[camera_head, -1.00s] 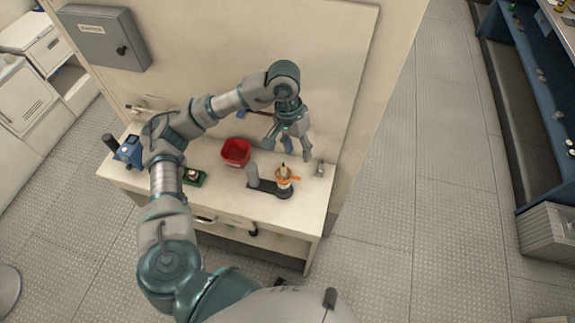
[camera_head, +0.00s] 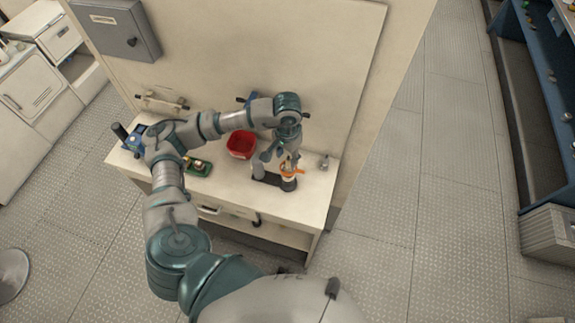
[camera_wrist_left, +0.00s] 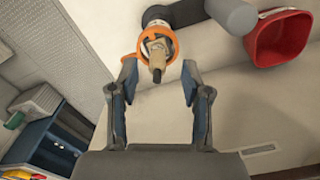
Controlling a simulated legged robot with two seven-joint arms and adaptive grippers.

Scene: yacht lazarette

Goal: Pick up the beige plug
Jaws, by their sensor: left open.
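The beige plug (camera_wrist_left: 157,50) stands up inside an orange ring (camera_wrist_left: 171,43) in the left wrist view, its darker tip toward my camera. My left gripper (camera_wrist_left: 158,78) is open, with one finger to each side of the plug's tip and clear gaps on both sides. In the head view my left gripper (camera_head: 281,158) hangs over the dark holder (camera_head: 270,183) on the bench. There the orange ring (camera_head: 290,170) shows beside the fingers, and the plug is mostly hidden. My right gripper is in neither view.
A red bin (camera_head: 241,145) stands on the bench (camera_head: 222,186) behind and left of the holder. A grey cylinder (camera_wrist_left: 231,14) lies close beside the ring. A green tray (camera_head: 199,168) is farther left, and a small metal fitting (camera_head: 323,162) is to the right.

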